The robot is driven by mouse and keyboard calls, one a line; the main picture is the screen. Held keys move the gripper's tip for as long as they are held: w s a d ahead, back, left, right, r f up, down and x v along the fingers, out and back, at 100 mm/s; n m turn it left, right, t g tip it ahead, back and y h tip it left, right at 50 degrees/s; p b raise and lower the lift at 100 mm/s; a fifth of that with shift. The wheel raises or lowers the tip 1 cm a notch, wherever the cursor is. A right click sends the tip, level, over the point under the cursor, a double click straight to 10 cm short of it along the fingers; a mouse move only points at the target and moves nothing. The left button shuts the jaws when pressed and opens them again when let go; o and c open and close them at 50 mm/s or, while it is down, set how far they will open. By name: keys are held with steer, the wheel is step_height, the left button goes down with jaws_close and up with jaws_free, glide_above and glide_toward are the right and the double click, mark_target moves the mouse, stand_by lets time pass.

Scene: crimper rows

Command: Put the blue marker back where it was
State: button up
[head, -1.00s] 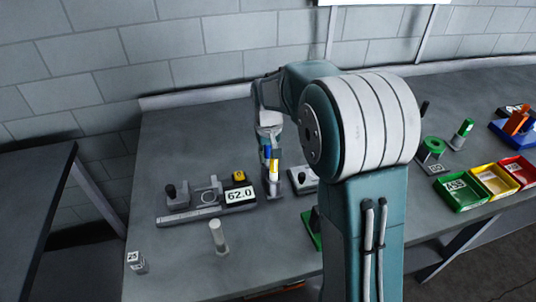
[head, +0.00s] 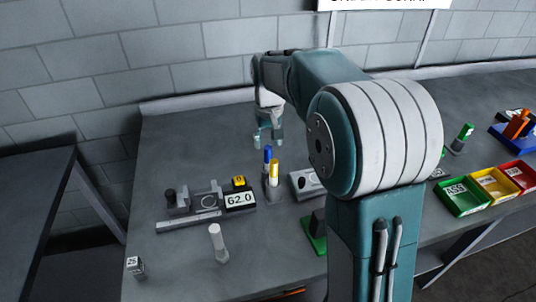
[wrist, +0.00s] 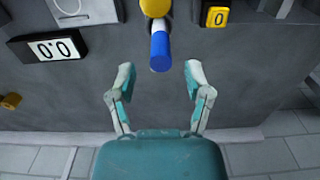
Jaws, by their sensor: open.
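The blue marker (head: 267,154) stands upright, blue end up, beside a yellow marker (head: 274,170) in a small grey holder (head: 273,189) on the bench. In the wrist view the blue marker (wrist: 160,50) shows just beyond the space between my fingertips, with the yellow marker (wrist: 155,7) past it. My gripper (head: 268,140) is just behind and above the blue marker, apart from it. In the wrist view my gripper (wrist: 159,72) is open and empty. The marker's lower end is hidden in the head view.
A grey device (head: 306,183) is close on the right. A pale post (head: 217,243) stands in front. Green, yellow and red bins (head: 462,198) are at right.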

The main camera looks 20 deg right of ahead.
step_height(320, 180, up, 5)
steer(key=shift+s+r, duration=0.1)
steer(key=shift+r, duration=0.1)
steer(key=s+r+t, duration=0.3)
steer(key=s+r, duration=0.1)
steer(key=s, duration=1.1)
steer(key=s+f+t, duration=0.2)
steer(key=s+f, duration=0.2)
steer(key=s, duration=0.8)
steer(key=shift+t, duration=0.3)
